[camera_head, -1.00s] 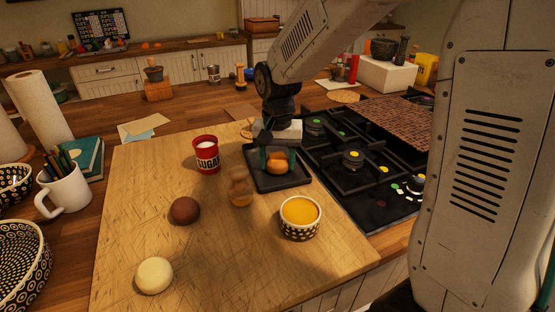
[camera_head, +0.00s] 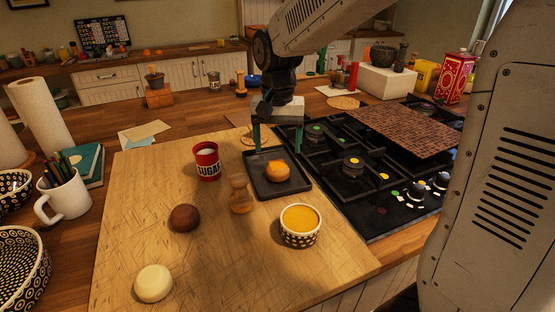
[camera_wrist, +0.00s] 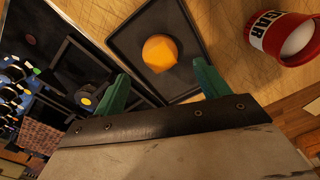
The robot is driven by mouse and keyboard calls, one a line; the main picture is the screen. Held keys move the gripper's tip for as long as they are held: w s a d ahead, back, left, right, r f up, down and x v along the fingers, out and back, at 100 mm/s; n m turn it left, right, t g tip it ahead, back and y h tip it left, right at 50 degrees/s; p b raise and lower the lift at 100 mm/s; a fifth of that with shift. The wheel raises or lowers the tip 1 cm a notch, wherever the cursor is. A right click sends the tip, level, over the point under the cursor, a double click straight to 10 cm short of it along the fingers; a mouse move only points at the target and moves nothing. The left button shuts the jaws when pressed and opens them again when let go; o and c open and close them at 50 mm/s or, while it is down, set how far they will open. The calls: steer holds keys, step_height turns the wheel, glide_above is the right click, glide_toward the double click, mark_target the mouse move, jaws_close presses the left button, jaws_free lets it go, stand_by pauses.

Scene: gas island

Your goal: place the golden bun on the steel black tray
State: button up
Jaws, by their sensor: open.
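The golden bun (camera_head: 278,171) rests on the black tray (camera_head: 264,190), near its middle, on the wooden board beside the stove. In the wrist view the bun (camera_wrist: 160,53) lies on the tray (camera_wrist: 127,42) with bare tray around it. My gripper (camera_head: 277,149) is above and behind the bun, apart from it. Its green fingers are spread wide and nothing is between them. The fingers also show in the wrist view (camera_wrist: 162,88), clear of the bun.
A red sugar can (camera_head: 207,163), a small glass jar (camera_head: 240,195) and a patterned bowl of yellow filling (camera_head: 300,239) stand near the tray. A brown bun (camera_head: 185,218) and a pale bun (camera_head: 153,283) lie on the board (camera_head: 230,270). The stove (camera_head: 375,205) is to the right.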

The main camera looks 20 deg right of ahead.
mark_target(278, 165)
step_height(278, 165, up, 4)
steer(key=r, duration=0.1)
steer(key=s+d+r+n, duration=0.2)
steer(key=s+n, duration=0.1)
steer(key=s, duration=1.1)
steer(key=s+d+f+n+t, duration=0.1)
steer(key=s+f+n, duration=0.1)
steer(key=s, duration=1)
steer(key=shift+f, duration=0.7)
